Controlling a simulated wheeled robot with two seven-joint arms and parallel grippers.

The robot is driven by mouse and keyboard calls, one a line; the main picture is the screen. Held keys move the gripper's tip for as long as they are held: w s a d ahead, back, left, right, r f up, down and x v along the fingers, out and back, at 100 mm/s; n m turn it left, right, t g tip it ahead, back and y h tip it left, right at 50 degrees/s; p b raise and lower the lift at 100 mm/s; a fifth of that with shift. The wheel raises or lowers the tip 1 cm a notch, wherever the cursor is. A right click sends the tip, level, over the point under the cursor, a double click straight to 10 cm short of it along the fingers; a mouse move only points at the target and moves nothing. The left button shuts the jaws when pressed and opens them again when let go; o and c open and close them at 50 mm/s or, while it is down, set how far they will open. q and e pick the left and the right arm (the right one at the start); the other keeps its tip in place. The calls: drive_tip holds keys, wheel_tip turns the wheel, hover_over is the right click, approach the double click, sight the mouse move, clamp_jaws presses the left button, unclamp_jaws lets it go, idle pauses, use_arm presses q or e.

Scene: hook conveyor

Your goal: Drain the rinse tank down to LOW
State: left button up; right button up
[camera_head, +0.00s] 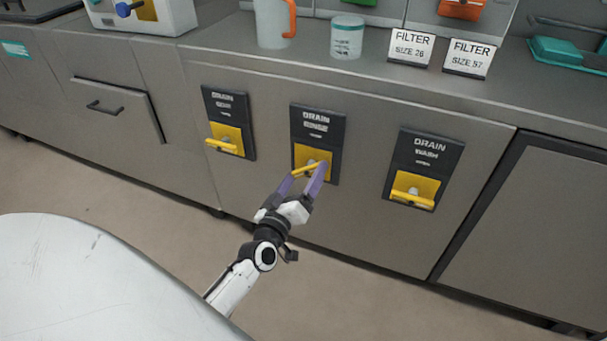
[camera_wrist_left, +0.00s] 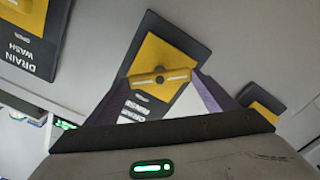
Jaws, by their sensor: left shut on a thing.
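The DRAIN RINSE panel (camera_head: 317,125) is the middle of three dark drain panels on the steel cabinet front. Its yellow handle (camera_head: 307,169) tilts up to the right in the head view, unlike the neighbouring handles, which slope down to the right. My left gripper (camera_head: 307,173) is shut on this handle, its purple fingers at either side. The handle also shows between the fingers in the left wrist view (camera_wrist_left: 160,76). My right gripper is not in view. No tank level or LOW mark shows.
A left drain panel (camera_head: 226,115), its label blurred, and the DRAIN WASH panel (camera_head: 425,165) flank the middle one. The counter above holds a mug with an orange handle (camera_head: 272,22), a jar (camera_head: 347,38) and two FILTER signs (camera_head: 411,47). The floor in front is clear.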

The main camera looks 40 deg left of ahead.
use_arm(q)
drive_tip(key=shift+n, duration=0.9)
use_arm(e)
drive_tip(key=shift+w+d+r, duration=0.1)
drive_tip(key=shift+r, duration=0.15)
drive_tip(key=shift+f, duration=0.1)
use_arm(q)
drive_tip(key=o, duration=1)
drive_tip(key=shift+o, duration=0.2)
drive_tip(key=p+v, duration=0.2)
drive_tip(key=v, duration=0.8)
drive_tip(key=shift+s, duration=0.15)
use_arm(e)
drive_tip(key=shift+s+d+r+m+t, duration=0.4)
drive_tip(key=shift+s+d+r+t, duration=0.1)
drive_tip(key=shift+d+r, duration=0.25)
